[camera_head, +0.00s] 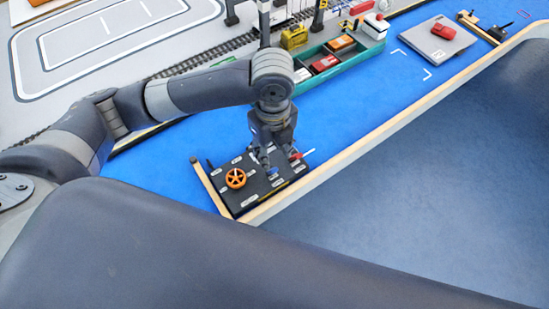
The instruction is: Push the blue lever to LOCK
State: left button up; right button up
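A black control panel (240,200) with small white labels sits at the near edge of the blue surface. My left gripper (270,165) points down over the panel's middle. A small blue part (273,175), seemingly the blue lever, shows at its fingertips. The gripper covers part of it, and I cannot tell whether they touch or how the lever is set. The fingers are too small and dark to tell open from shut. The LOCK label cannot be read. My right gripper is out of view.
An orange handwheel (235,178) stands left of the gripper on the panel, and a red-tipped lever (302,155) to its right. A wooden rail (345,160) borders the blue surface. Behind are a green ship (300,85) with toy cars and a grey platform (430,45).

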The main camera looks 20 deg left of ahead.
aim_at(274, 169)
pick_arm(q)
jog(key=f, duration=0.4)
jog(key=shift+s+d+f, duration=0.15)
jog(key=shift+s+f, duration=0.1)
jog(key=shift+f, duration=0.05)
jog(key=f, duration=0.4)
jog(key=shift+w+p, duration=0.2)
jog(key=shift+p, duration=0.1)
jog(key=shift+f, duration=0.75)
grip_shut()
jog(key=shift+s, duration=0.1)
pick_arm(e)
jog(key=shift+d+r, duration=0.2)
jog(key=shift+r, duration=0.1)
